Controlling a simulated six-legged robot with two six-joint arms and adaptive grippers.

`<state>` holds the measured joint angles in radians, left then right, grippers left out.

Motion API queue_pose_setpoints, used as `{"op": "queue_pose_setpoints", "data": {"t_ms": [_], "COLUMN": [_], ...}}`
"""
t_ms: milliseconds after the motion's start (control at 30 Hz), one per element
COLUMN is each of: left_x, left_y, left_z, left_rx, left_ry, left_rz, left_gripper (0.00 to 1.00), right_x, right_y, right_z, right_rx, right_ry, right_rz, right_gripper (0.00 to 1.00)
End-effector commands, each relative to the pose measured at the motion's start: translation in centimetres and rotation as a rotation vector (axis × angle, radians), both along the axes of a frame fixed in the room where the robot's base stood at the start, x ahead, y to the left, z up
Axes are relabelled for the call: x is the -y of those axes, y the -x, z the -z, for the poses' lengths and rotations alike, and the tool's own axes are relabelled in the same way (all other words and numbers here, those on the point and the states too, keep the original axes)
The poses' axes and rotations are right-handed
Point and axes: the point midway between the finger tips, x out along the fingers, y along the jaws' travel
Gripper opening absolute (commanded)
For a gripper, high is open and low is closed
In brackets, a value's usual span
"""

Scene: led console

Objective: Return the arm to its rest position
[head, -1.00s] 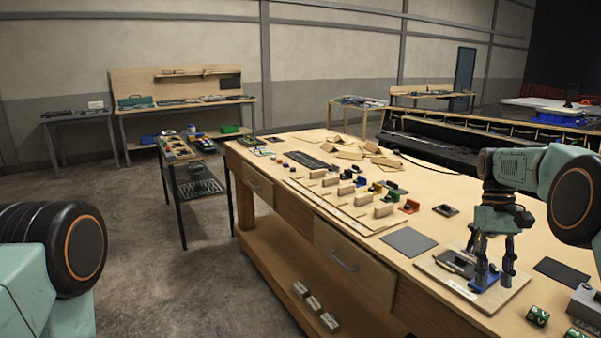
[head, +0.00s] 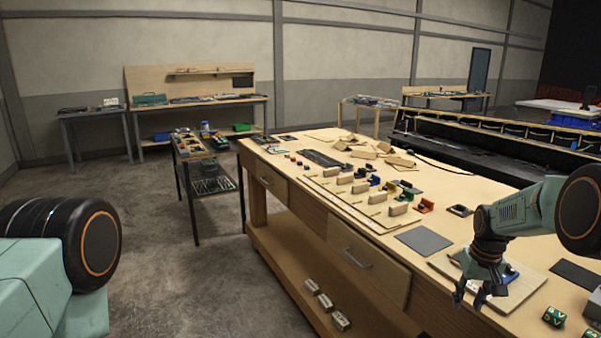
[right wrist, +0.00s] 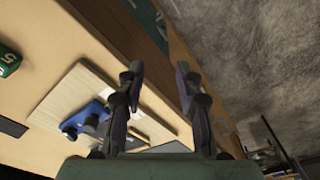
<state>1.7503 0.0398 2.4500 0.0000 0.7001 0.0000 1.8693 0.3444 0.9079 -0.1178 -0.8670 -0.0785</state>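My right gripper (head: 468,296) hangs over the front edge of the workbench at the right of the head view. Its fingers are apart and nothing is between them; the right wrist view shows the open fingers (right wrist: 158,80) too. Below and behind it is a wooden board (head: 526,280) with a blue part (head: 511,273) on it. The blue part also shows in the right wrist view (right wrist: 84,118), apart from the fingers. My left arm shows at the left edge of the head view, but its gripper is out of view.
The workbench (head: 470,215) carries wooden blocks, coloured parts, a dark grey pad (head: 424,240) and a green cube (head: 554,316). A drawer handle (head: 357,258) sticks out of its front. A narrow cart (head: 212,187) stands to the left. The floor (head: 165,270) between my arms is clear.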

Motion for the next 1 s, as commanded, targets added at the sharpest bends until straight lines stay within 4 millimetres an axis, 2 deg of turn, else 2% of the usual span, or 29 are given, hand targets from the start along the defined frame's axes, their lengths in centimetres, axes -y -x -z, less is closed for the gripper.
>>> {"op": "queue_pose_setpoints", "data": {"t_ms": [33, 167, 267, 400, 467, 667, 700, 867, 1000], "left_x": [0.0, 0.0, 0.0, 0.0, 0.0, 0.0, 0.0, 0.0, 0.0], "left_y": [0.0, 0.0, 0.0, 0.0, 0.0, 0.0, 0.0, 0.0, 0.0], "left_z": [0.7, 1.9, 2.9, 4.6, 5.4, 8.2, 8.8, 11.5, 14.2], "left_rx": [0.0, 0.0, 0.0, 0.0, 0.0, -0.001, -0.001, -0.001, -0.001], "left_ry": [0.0, 0.0, 0.0, 0.0, 0.0, 0.0, 0.0, 0.0, 0.0], "left_rz": [0.0, 0.0, 0.0, 0.0, 0.0, 0.0, 0.0, 0.0, 0.0], "left_gripper": [0.4, 0.4, 0.4, 0.4, 0.4, 0.4, 0.4, 0.4, 0.4], "right_x": [-1.1, -3.7, -5.9, -9.0, -10.2, -13.8, -14.3, -16.4, -17.6], "right_y": [0.5, 2.1, 4.2, 8.4, 10.6, 19.1, 21.0, 29.1, 37.1], "right_z": [2.6, 7.9, 11.9, 17.1, 19.0, 24.2, 25.0, 27.3, 28.7], "right_rx": [0.02, 0.082, 0.123, 0.163, 0.175, 0.187, 0.183, 0.145, 0.056], "right_ry": [-0.003, -0.005, -0.008, -0.014, -0.016, -0.02, -0.019, -0.018, -0.017], "right_rz": [-0.007, -0.015, -0.022, -0.028, -0.031, -0.041, -0.045, -0.063, -0.093], "right_gripper": [0.35, 0.35, 0.35, 0.35, 0.35, 0.35, 0.35, 0.35, 0.35]}}
